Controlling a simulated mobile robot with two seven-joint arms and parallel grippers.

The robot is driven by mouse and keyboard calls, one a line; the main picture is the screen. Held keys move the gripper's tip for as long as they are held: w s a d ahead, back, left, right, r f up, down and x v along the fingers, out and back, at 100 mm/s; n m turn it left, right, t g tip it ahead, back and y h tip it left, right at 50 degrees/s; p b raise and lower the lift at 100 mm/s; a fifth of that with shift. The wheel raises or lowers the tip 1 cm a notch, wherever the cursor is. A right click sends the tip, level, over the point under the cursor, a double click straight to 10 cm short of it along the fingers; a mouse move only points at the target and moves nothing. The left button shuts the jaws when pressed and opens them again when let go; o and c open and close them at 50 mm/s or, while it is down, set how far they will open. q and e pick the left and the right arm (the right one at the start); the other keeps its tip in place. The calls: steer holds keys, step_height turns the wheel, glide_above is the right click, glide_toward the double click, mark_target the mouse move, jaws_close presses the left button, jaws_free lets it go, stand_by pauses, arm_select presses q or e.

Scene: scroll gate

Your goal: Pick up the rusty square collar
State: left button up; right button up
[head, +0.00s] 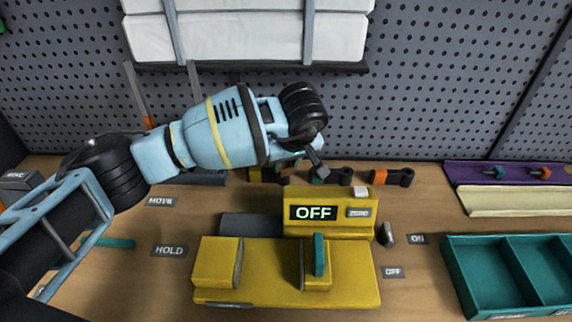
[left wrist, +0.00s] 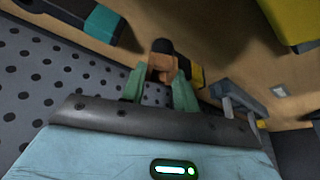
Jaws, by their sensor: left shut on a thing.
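My left gripper (left wrist: 160,88) shows in the left wrist view with its two pale green fingers on either side of a small rusty-brown piece, the rusty square collar (left wrist: 163,66). It is shut on the collar, whose far end looks dark. In the head view my left arm reaches in from the left to the back of the bench, and its wrist hides most of the fingers. A bit of brown, seemingly the collar (head: 284,180), shows just below the wrist. My right gripper is not in view.
Black holders with teal and orange parts (head: 379,177) stand along the back, close beside the gripper. In front is a yellow fixture (head: 345,284) with an OFF display (head: 313,213) and a teal upright piece. A teal tray (head: 480,285) stands at right. A pegboard (head: 430,90) rises behind.

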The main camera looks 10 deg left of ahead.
arm_select(q)
step_height(320, 180, up, 10)
steer(key=shift+f, duration=0.25)
